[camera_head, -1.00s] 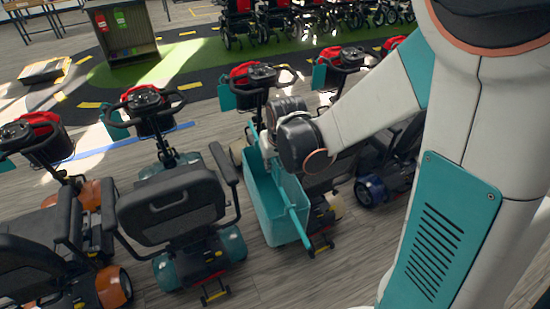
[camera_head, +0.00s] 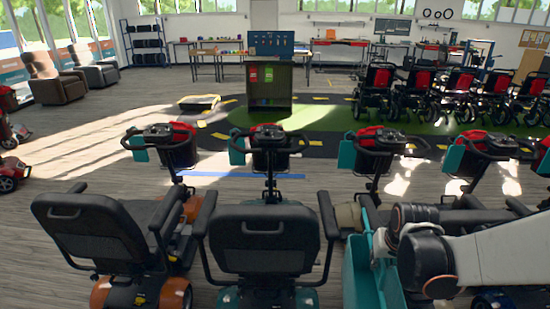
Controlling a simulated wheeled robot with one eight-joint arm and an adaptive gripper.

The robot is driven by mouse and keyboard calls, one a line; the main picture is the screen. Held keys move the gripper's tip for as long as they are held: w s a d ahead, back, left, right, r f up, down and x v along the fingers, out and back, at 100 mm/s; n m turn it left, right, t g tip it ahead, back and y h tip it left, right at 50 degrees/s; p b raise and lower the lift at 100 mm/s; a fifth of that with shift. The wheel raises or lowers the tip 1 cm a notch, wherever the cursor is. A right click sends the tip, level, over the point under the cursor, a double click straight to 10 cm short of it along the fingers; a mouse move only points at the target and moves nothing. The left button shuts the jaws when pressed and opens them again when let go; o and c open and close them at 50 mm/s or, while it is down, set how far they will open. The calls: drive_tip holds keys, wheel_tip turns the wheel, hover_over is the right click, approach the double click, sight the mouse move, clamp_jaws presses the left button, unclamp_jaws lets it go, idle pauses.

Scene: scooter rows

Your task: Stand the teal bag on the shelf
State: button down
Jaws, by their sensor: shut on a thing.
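The teal bag (camera_head: 362,277) is a tall, open-topped, box-like thing at the lower right of the head view. Its lower part is cut off by the picture's bottom edge. My gripper (camera_head: 379,246) is at its upper edge and shut on it; my arm hides part of its right side. Which piece is the task's shelf is not certain: a dark shelf unit (camera_head: 149,44) stands far back at the left, and a grey cabinet (camera_head: 270,84) with green and red items on its front stands at the back middle.
Several scooters with black seats (camera_head: 262,240) stand in a row in front, some with small teal bags (camera_head: 237,152) at their handlebars. Wheelchairs (camera_head: 375,90) line the back right. Armchairs (camera_head: 95,75) stand back left. Open floor (camera_head: 75,150) lies at the left.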

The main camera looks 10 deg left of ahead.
drive_tip(key=shift+w+p+v, duration=0.2)
drive_tip(key=shift+p+v, duration=1)
drive_tip(key=shift+p, duration=1.4)
drive_tip(key=p+v, duration=0.1)
drive_tip(key=p, duration=0.3)
drive_tip(key=shift+s+r, duration=0.2)
drive_tip(key=shift+r, duration=0.1)
drive_tip(key=shift+s+r+p, duration=0.15)
drive_tip(key=shift+r+p, duration=0.05)
drive_tip(key=shift+p, duration=0.4)
